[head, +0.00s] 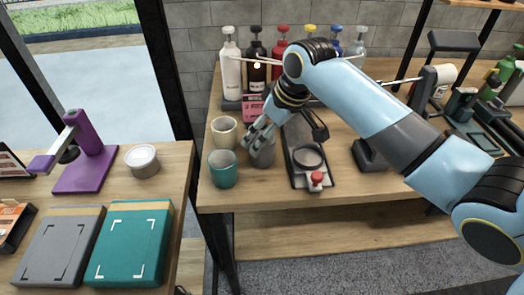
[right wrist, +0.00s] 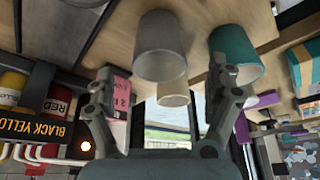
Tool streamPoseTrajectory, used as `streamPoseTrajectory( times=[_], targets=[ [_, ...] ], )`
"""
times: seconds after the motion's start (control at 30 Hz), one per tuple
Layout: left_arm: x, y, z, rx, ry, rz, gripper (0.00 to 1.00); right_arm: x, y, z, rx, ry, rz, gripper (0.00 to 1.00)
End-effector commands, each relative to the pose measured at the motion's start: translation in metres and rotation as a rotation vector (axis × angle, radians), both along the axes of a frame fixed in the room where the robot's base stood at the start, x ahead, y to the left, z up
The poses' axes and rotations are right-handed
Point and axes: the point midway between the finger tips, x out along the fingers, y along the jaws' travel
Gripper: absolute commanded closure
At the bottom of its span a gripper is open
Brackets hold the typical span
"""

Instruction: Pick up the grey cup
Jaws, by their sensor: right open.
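The grey cup (head: 263,156) stands upright near the front left of the workbench. My right gripper (head: 259,136) reaches down to it and partly covers its upper part. In the right wrist view, which is upside down, the grey cup (right wrist: 160,42) appears between the two spread fingers of my right gripper (right wrist: 162,74). The fingers are open, and I cannot tell whether either touches the cup. A teal cup (head: 223,169) stands just left of the grey one, close to a finger in the wrist view (right wrist: 236,52). A cream cup (head: 224,131) stands behind. My left gripper is out of view.
A dark tray with a round dish and red knob (head: 316,179) lies right of the grey cup. Several bottles (head: 280,45) and a pink card (head: 253,106) stand behind. A left table (head: 150,208) holds boxes, a purple stand (head: 88,160) and a tin (head: 142,160).

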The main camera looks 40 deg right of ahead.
Motion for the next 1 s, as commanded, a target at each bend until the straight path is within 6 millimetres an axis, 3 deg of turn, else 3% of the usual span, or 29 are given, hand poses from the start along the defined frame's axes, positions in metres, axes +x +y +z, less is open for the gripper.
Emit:
streamPoseTrajectory(
  times=[0.33, 0.63, 1.0],
  targets=[
    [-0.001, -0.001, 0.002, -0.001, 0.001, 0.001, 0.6, 0.016, 0.004, -0.044, 0.001, 0.0, -0.001, 0.12],
    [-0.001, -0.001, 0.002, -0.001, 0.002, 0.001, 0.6, 0.018, 0.004, -0.049, 0.0, -0.001, 0.0, 0.13],
    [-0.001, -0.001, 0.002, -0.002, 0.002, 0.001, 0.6, 0.017, 0.004, -0.049, -0.001, 0.0, 0.0, 0.61]
  ],
)
